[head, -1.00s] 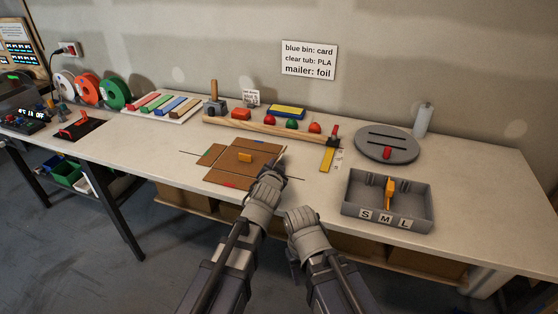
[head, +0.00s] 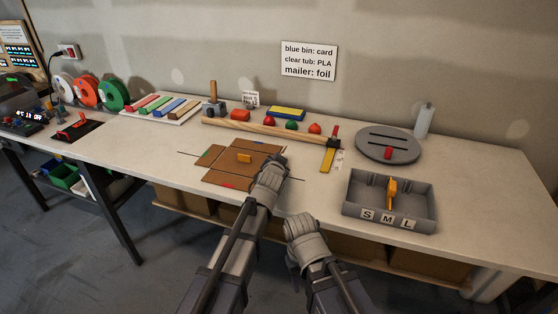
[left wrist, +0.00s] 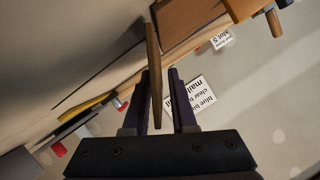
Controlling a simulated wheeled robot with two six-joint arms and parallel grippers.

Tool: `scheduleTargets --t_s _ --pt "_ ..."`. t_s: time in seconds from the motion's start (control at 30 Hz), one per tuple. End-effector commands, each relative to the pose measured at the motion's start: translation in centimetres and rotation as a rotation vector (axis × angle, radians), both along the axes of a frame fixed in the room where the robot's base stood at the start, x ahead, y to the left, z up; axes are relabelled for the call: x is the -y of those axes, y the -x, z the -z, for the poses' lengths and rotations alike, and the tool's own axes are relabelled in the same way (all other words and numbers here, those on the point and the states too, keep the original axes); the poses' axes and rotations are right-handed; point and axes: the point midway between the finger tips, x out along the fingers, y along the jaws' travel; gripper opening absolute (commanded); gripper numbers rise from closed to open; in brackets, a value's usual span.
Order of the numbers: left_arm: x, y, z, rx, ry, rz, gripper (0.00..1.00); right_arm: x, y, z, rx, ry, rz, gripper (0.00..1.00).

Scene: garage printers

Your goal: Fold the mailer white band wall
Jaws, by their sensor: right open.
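The flat brown cardboard mailer (head: 225,172) lies opened out on the bench, its left flap and front wall down. In the left wrist view a brown panel (left wrist: 154,65) stands edge-on between the two fingers (left wrist: 160,90), with a narrow gap beside the right finger. My right gripper (head: 292,262) is empty, low in front of the bench edge; its fingers are mostly hidden.
A grey S/M/L tray (head: 350,215) stands to the right, with a grey round turntable (head: 375,152) behind it. A wooden rail (head: 270,130) runs behind the mailer, and a yellow strip (head: 327,160) lies at its right end.

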Motion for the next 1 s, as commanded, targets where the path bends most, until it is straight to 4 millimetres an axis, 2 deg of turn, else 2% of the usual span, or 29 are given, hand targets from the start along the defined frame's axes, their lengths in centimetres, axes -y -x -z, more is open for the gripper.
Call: scheduleTargets --t_s 0.03,0.2,1.0 --pt "0.01 0.0 0.0 0.0 0.0 0.0 0.18 0.0 0.0 0.0 0.0 0.0 0.0 0.5" --pt "0.02 0.01 0.01 0.0 0.0 0.0 0.0 0.0 0.0 0.0 0.0 0.0 0.0 0.5" --pt "0.02 0.02 0.01 0.0 0.0 0.0 0.0 0.0 0.0 0.0 0.0 0.0 0.0 0.5"
